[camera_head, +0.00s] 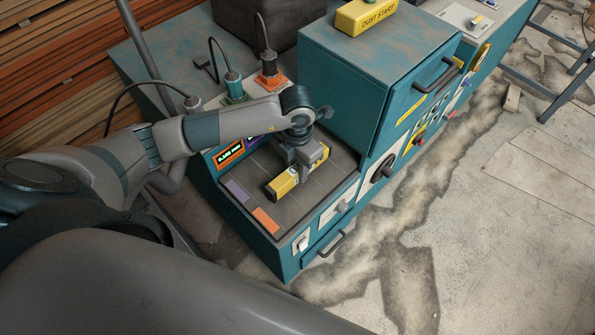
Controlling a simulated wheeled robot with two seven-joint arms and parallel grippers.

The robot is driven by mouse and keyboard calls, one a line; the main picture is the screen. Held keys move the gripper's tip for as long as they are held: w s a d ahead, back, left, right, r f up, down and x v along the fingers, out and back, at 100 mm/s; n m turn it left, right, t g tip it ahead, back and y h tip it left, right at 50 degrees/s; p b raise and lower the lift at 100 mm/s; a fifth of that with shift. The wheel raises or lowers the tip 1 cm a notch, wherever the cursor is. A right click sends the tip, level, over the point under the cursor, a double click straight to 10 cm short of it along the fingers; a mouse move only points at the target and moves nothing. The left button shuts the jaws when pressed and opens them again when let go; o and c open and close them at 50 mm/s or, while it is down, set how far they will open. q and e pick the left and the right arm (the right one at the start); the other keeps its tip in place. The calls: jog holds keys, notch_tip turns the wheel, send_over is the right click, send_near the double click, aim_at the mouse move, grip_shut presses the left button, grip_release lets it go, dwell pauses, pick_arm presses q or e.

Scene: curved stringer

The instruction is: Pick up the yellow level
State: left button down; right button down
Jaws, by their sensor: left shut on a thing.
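The yellow level (284,183) is in the dark recessed tray at the front of the teal machine. It lies slantwise, its near end to the lower left and its far end to the upper right. My left gripper (301,172) points down and is shut on the level's middle, hiding that part. I cannot tell whether the level touches the tray floor. My right gripper is not in view.
The teal machine's tall box (365,65) stands right of the tray, with a yellow "DUST START" block (366,15) on top. Corded plugs (268,78) stand behind my left arm. Purple (238,191) and orange (265,220) patches mark the tray's left edge. Concrete floor lies to the right.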

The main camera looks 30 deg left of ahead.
aim_at(297, 167)
pick_arm(q)
notch_tip(297, 167, up, 8)
jog(key=shift+f+b, duration=0.25)
jog(key=shift+b, duration=0.95)
jog(key=shift+r, duration=0.5)
jog(key=shift+f+m, duration=0.1)
jog(key=shift+m, duration=0.2)
